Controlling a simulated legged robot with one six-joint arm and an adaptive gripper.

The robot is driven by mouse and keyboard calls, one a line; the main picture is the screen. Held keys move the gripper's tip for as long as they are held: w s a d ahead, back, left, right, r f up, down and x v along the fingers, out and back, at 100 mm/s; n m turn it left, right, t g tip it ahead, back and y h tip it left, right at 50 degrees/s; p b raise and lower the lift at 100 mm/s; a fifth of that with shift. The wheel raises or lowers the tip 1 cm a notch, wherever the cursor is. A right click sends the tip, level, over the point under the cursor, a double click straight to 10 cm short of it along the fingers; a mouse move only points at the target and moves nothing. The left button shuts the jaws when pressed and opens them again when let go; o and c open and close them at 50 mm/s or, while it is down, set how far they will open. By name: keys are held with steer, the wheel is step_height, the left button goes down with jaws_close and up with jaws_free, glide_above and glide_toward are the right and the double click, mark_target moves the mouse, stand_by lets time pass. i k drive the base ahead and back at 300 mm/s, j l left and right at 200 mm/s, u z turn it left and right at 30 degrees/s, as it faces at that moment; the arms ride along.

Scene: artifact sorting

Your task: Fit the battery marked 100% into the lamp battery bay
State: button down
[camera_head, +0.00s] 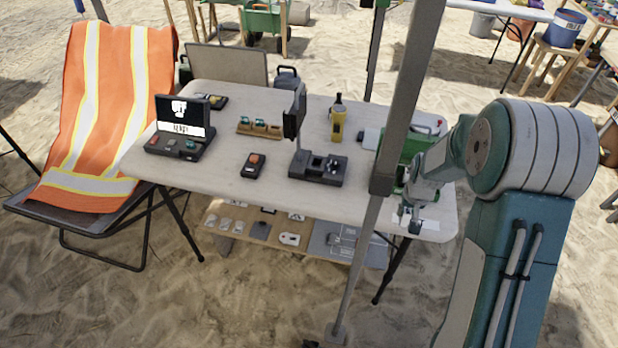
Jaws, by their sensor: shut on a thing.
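A dark lamp-like device (318,168) stands near the middle of the table, with an upright post and dark head (295,118) above its base. Its base has small recesses on top, but I cannot make out the bay clearly. A wooden rack (245,128) behind it to the left holds small greenish pieces that look like batteries; no 100% mark is readable. My gripper (408,222) is low over the table's right front edge, right of the lamp. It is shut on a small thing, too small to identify.
A grey metal pole (382,185) stands between the lamp and my gripper. An orange-draped chair (110,100) stands left.

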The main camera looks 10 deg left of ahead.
mark_target(306, 165)
steer(key=l+u, duration=0.25)
steer(key=l, duration=0.2)
steer(key=l+u, duration=0.3)
steer(key=l, duration=0.15)
steer(key=k+l+u, duration=0.1)
steer(key=l+u, duration=0.15)
steer(key=l, duration=0.15)
steer(key=k+l+u, duration=0.25)
steer(key=l, duration=0.15)
steer(key=i+l+u, duration=0.3)
steer(key=l+u, duration=0.3)
steer(key=l, duration=0.2)
steer(key=i+l+u, duration=0.25)
steer(key=l, duration=0.25)
steer(key=l+u, duration=0.3)
steer(key=l, duration=0.15)
steer(key=k, duration=0.05)
